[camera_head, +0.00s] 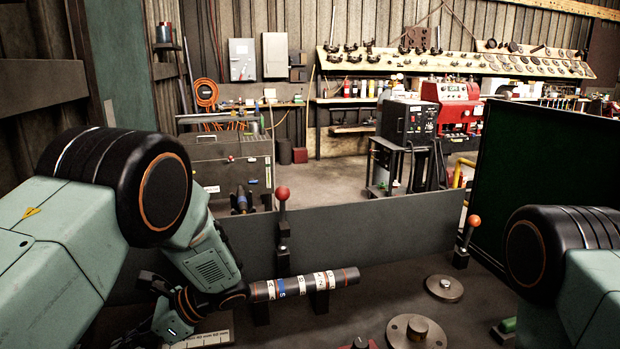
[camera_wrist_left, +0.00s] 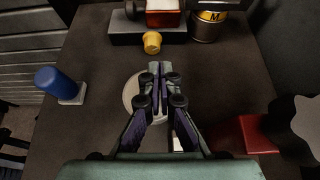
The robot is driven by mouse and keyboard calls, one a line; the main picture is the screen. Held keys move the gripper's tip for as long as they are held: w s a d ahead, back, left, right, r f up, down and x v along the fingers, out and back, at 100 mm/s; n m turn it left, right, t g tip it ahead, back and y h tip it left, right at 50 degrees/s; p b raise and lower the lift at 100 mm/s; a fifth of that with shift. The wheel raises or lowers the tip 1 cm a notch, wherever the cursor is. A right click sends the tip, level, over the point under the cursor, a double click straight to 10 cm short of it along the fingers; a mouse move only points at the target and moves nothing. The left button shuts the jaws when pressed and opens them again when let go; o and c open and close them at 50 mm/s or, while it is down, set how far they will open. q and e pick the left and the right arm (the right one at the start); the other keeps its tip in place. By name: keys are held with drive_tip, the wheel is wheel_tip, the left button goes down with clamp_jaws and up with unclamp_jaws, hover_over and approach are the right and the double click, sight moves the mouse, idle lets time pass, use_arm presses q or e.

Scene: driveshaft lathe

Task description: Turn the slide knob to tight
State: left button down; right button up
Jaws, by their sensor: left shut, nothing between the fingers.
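My left gripper (camera_wrist_left: 155,72) is shut and empty in the left wrist view. A pale round disc (camera_wrist_left: 131,92) lies beneath and beside its fingers, partly hidden by them. In the head view, round metal knobs on the bench show as a near one (camera_head: 416,332) on a wide disc and a farther one (camera_head: 443,288). A red-topped knob (camera_head: 360,343) is cut off at the bottom edge. I cannot tell which is the slide knob, and no tight mark is readable. My left arm bends down at the lower left; my right gripper is out of view.
A dark labelled shaft (camera_head: 318,283) lies across supports on the bench. Levers with a red ball (camera_head: 282,194) and an orange ball (camera_head: 474,221) stand up. The wrist view shows a blue cylinder (camera_wrist_left: 55,84), a yellow cap (camera_wrist_left: 152,43) and a red block (camera_wrist_left: 258,134).

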use_arm(q)
drive_tip(key=shift+s+d+f, duration=0.15)
drive_tip(key=shift+s+d, duration=0.6)
drive_tip(key=shift+s, duration=0.35)
drive_tip(key=shift+s+a, duration=0.15)
drive_tip(key=shift+a, duration=0.15)
drive_tip(key=a, duration=0.2)
drive_tip(key=s+a, duration=0.1)
drive_tip(key=a, duration=0.1)
drive_tip(key=shift+s+a, duration=0.35)
drive_tip(key=shift+a, duration=0.6)
